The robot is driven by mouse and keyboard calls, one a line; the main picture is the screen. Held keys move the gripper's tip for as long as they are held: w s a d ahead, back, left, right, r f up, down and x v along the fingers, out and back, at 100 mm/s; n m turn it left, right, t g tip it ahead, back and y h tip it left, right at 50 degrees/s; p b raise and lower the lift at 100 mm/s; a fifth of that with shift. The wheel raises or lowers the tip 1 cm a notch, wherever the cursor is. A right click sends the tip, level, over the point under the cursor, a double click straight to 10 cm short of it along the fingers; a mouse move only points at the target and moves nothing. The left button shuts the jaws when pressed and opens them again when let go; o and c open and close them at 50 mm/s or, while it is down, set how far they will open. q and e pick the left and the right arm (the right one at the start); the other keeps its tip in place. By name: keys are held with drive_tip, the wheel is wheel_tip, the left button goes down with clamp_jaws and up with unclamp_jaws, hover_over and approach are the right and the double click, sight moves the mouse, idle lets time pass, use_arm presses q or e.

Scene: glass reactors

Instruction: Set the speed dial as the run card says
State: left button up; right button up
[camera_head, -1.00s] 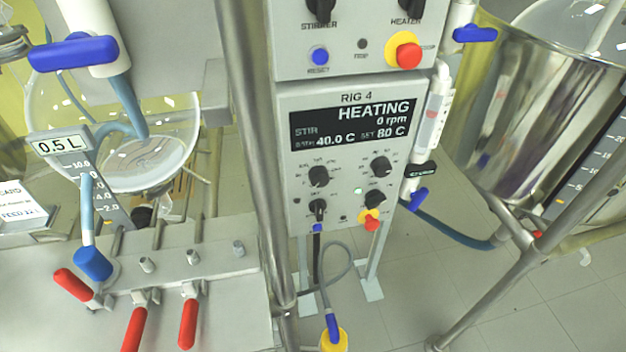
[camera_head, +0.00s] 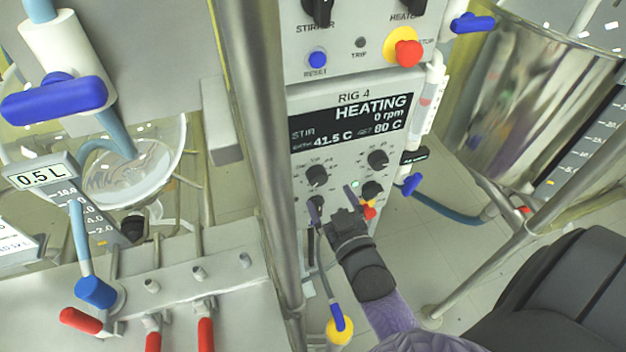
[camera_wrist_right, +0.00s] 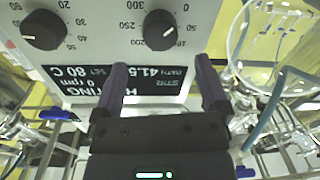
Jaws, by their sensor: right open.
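The RIG 4 panel stands in the middle of the head view. Its display (camera_head: 350,124) reads HEATING, 0 rpm, SET 80 C and bath 41.5 C. Below it, the upper left dial (camera_head: 317,174) appears to be the speed dial; in the upside-down right wrist view this dial (camera_wrist_right: 160,30) has a scale including 100 and 300. Another dial (camera_head: 378,160) sits to its right. My right gripper (camera_head: 332,200) is open and empty, its two fingers apart in front of the lower panel. Part of a white card (camera_head: 14,242) shows at the left edge, unreadable. My left gripper is out of view.
A steel post (camera_head: 262,150) stands just left of the panel. A red and yellow stop button (camera_head: 408,52) is above the display. Red-handled valves (camera_head: 204,330) are at lower left. A steel vessel (camera_head: 500,110) stands at right.

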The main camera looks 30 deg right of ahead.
sight(319, 181)
drive_tip(key=w, duration=0.2)
drive_tip(key=w+d+b, duration=0.1)
drive_tip(key=w, duration=0.1)
drive_tip(key=shift+w+f, duration=0.15)
drive_tip(key=shift+w, duration=0.4)
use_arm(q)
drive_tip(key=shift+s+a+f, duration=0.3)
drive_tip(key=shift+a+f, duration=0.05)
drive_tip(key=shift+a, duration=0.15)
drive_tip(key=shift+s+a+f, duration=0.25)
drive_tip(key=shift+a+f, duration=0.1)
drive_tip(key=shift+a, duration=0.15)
use_arm(e)
drive_tip(key=shift+c, duration=1.2)
clamp_jaws()
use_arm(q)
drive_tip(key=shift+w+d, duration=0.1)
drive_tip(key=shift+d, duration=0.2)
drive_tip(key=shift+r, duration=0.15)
